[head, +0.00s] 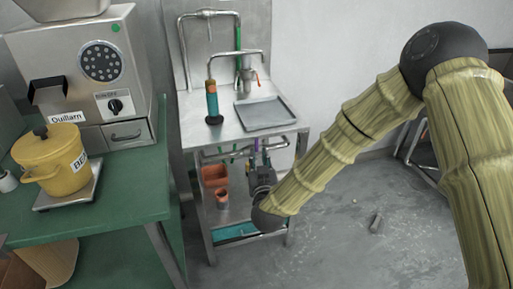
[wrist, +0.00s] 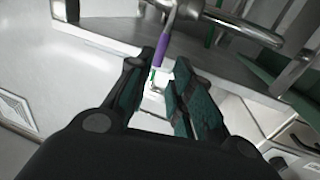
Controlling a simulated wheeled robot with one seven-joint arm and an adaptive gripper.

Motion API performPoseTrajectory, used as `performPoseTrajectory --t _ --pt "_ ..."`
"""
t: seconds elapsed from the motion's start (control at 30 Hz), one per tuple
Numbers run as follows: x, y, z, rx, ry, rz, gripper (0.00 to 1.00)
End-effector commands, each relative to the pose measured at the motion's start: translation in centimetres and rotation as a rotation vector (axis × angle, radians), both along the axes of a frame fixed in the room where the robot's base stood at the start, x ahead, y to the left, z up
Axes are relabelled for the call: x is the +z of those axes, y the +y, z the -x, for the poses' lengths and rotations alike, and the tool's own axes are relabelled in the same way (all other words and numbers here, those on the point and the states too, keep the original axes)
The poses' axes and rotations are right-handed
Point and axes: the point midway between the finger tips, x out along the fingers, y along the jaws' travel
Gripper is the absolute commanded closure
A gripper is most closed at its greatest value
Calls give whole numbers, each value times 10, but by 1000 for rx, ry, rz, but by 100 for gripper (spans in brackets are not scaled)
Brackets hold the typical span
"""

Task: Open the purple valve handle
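The purple valve handle (wrist: 164,48) shows in the wrist view as a thin purple lever hanging from a metal pipe. Its lower end lies between or just beyond my fingertips; I cannot tell whether they touch it. My gripper (wrist: 170,68) is dark with green finger pads, and a gap shows between its fingers. In the head view my gripper (head: 262,178) is under the front edge of the steel sink stand (head: 225,130), by the lower pipe. A small bit of purple handle (head: 256,158) shows just above it there.
The steel stand holds a grey tray (head: 265,113), taps and a teal-orange cylinder (head: 212,103). Orange pots (head: 215,178) stand below, left of my gripper. A green table (head: 120,190) with a grinder (head: 95,75) and yellow pot (head: 55,160) is at left. Floor at right is mostly free.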

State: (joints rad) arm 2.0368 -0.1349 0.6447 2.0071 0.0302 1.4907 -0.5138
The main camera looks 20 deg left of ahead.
Motion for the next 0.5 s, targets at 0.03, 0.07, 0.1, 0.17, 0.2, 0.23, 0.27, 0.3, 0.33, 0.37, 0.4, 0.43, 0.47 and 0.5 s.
performPoseTrajectory --t 0.03,0.07,0.1,0.17,0.2,0.23,0.27,0.3,0.33,0.37,0.4,0.43,0.47,0.5 --pt "0 3 -8 -2 -1 -1 78" --pt "0 5 -13 -2 -1 -1 78" --pt "0 7 -19 -2 0 -2 78" --pt "0 11 -28 -2 1 -2 78" --pt "0 13 -33 -2 1 -2 78" --pt "0 14 -37 -2 0 -2 78" --pt "0 16 -40 -2 1 -2 78" --pt "0 18 -44 -1 2 -1 78" --pt "0 19 -46 -1 1 -2 78" --pt "0 20 -49 -1 0 -1 78" --pt "-1 21 -52 -1 1 -1 78" --pt "-1 22 -53 0 2 0 78" --pt "-1 23 -55 0 2 0 78" --pt "-1 23 -56 0 2 0 78"
